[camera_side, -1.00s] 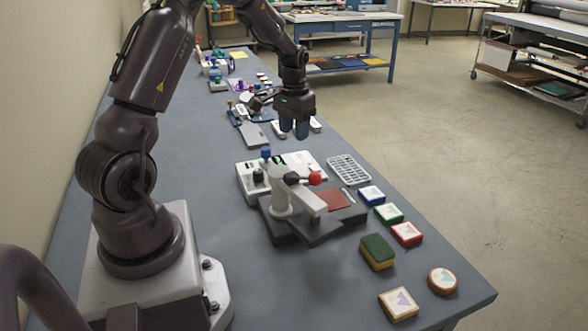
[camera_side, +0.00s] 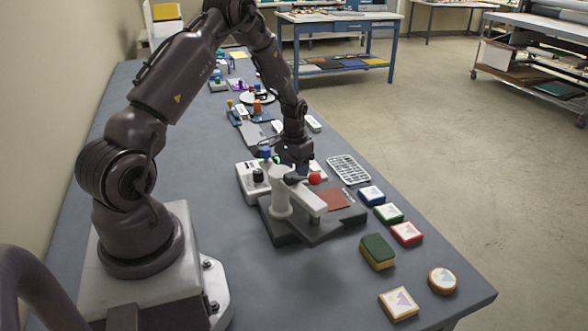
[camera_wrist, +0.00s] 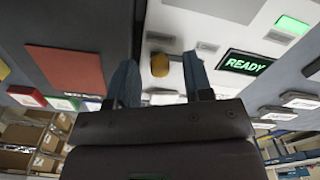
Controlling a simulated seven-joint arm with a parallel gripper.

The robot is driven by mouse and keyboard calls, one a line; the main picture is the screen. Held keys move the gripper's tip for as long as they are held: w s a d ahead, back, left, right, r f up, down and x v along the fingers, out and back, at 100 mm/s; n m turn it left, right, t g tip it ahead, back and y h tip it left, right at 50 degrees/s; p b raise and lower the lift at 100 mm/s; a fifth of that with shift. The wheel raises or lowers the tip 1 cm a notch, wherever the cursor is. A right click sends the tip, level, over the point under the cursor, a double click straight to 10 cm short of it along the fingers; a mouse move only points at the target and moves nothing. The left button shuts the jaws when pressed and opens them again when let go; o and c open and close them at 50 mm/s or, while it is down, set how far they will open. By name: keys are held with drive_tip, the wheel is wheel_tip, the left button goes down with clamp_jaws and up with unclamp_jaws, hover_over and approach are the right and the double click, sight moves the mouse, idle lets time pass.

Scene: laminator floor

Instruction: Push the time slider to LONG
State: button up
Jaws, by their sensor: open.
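A white control panel (camera_side: 250,183) stands behind the press, and it fills the upper middle of the wrist view (camera_wrist: 215,25). In the wrist view a small yellow knob (camera_wrist: 160,66) stands on the panel; it may be the time slider, but no LONG label is legible. My gripper (camera_wrist: 158,66) is open, with one blue finger on each side of the knob in that view. I cannot tell whether either finger touches it. In the side view my gripper (camera_side: 297,162) is low over the panel, its fingertips hidden behind the press lever.
A lit READY display (camera_wrist: 245,63) is right of the knob. The press (camera_side: 310,228), with a red-ended lever (camera_side: 314,178), stands directly in front of the panel. A wire rack (camera_side: 349,168), several coloured blocks and a sponge (camera_side: 377,252) lie to the right.

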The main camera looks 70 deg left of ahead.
clamp_jaws()
drive_tip(key=shift+a, duration=2.3)
unclamp_jaws()
wheel_tip(320, 180, up, 13)
